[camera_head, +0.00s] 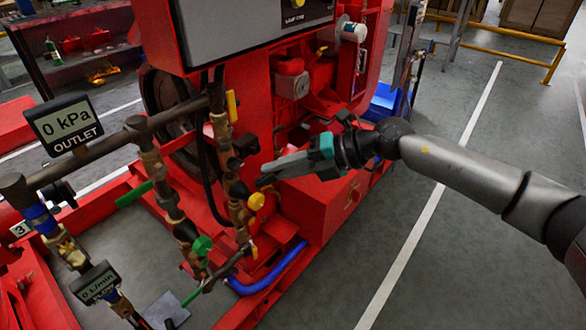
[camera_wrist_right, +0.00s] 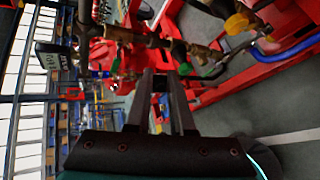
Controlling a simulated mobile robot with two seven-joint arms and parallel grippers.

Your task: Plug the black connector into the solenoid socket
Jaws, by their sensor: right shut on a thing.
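My right gripper (camera_head: 272,174) reaches in from the right in the head view, its grey fingers pointing left at the brass pipework. It is shut on a small dark piece, the black connector (camera_head: 264,182), at the fingertips. In the right wrist view the connector (camera_wrist_right: 160,83) shows as a dark block between the tips of the two fingers. A black block (camera_head: 246,147) sits on the upright pipe just above and left of the fingertips; I cannot tell whether it is the solenoid. The socket opening is not clear. My left gripper is not in view.
A yellow knob (camera_head: 256,201) and a green handle (camera_head: 203,245) stand on the pipework near the fingertips. The red pumpset frame (camera_head: 325,200) lies behind and below my gripper. An outlet display (camera_head: 68,126) is at the left. The grey floor (camera_head: 440,260) at the right is clear.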

